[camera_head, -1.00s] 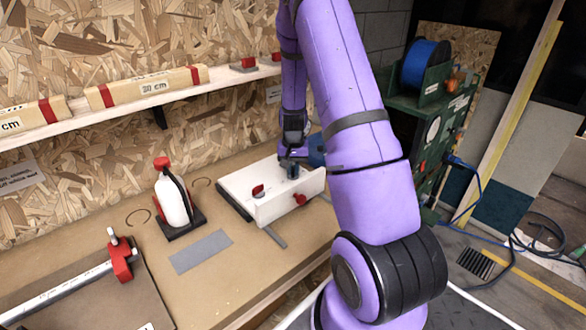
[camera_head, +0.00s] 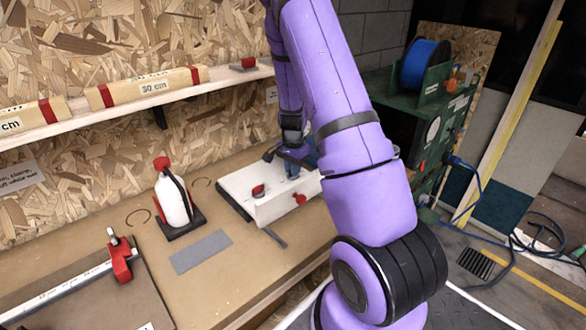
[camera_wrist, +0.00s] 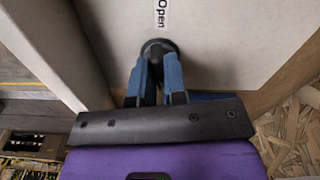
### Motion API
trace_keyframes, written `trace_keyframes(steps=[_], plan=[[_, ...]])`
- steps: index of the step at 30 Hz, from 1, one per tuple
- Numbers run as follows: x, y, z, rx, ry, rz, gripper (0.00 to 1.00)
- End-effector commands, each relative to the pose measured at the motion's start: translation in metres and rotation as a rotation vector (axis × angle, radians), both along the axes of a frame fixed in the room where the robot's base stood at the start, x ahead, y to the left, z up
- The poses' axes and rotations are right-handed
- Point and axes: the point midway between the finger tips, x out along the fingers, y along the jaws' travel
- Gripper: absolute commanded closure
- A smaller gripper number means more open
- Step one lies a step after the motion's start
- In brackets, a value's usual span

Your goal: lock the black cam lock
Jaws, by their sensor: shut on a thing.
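The black cam lock (camera_wrist: 158,46) is a round black knob on the pale face of a white box, near a label reading "Open" in the wrist view. My gripper (camera_wrist: 160,66) is shut on it, with blue fingers on both sides of the knob. In the head view, my gripper (camera_head: 292,172) points down at the top of the white box (camera_head: 268,209), toward its right end. The fingers and wrist hide most of the black cam lock there, so its turn angle cannot be read.
A red knob (camera_head: 258,190) is on the box top and another red knob (camera_head: 299,199) is on its front. A white bottle (camera_head: 173,200) stands to the left on the workbench (camera_head: 215,279). A shelf (camera_head: 95,118) runs along the chipboard wall above.

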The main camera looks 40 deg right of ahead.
Motion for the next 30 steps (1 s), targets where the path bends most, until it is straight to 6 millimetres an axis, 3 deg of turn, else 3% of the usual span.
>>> trace_keyframes(steps=[12, 13, 16, 25, 30], plan=[[0.000, 0.000, 0.000, 0.000, 0.000, -0.006, 1.00], [0.000, 0.000, 0.000, 0.000, 0.000, -0.006, 0.85], [0.000, 0.000, 0.000, 0.000, 0.000, -0.006, 0.62], [0.000, 0.000, 0.001, 0.000, 0.000, -0.005, 0.62], [0.001, 0.000, 0.017, -0.002, -0.002, -0.003, 0.62]])
